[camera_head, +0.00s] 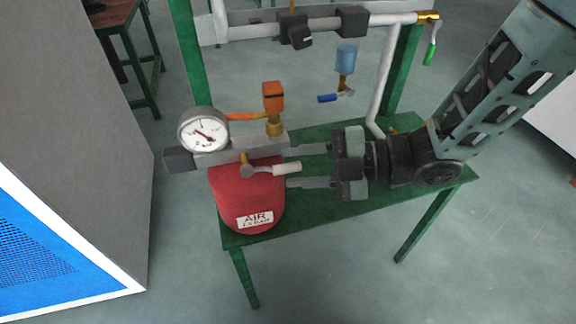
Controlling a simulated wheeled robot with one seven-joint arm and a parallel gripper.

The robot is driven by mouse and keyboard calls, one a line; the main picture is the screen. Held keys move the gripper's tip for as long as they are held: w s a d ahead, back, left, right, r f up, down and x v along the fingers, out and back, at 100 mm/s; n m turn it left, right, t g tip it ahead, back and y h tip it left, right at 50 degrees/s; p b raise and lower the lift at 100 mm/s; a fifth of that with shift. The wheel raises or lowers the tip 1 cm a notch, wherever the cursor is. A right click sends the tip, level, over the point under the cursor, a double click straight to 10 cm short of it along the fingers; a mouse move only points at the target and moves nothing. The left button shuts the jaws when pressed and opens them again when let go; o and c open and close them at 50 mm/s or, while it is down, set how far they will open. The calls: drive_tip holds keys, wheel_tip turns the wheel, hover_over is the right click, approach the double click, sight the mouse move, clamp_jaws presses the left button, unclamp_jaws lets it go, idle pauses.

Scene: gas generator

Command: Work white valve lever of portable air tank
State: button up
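The portable air tank (232,190) is a red cylinder with an "AIR" label, standing on the left end of a green table. Its white valve lever (286,168) sticks out to the right from a brass fitting at the top front of the tank. A round gauge (204,130) sits at the tank's upper left. My gripper (297,167) reaches in from the right, with its two grey fingers apart, one behind and one in front of the lever. The lever's tip lies between the fingers in this view; I cannot see it touching either one.
An orange-topped fitting (273,108) with an orange hose rises behind the lever. A white pipe frame with a blue-handled valve (335,97) and a green-handled valve (431,45) stands behind. A grey and blue cabinet (75,150) is at left. The green table's (340,216) front right is clear.

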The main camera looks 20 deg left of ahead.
sight(275, 169)
drive_tip(key=shift+x, duration=1.2)
clamp_jaws()
drive_tip(key=shift+r, duration=0.15)
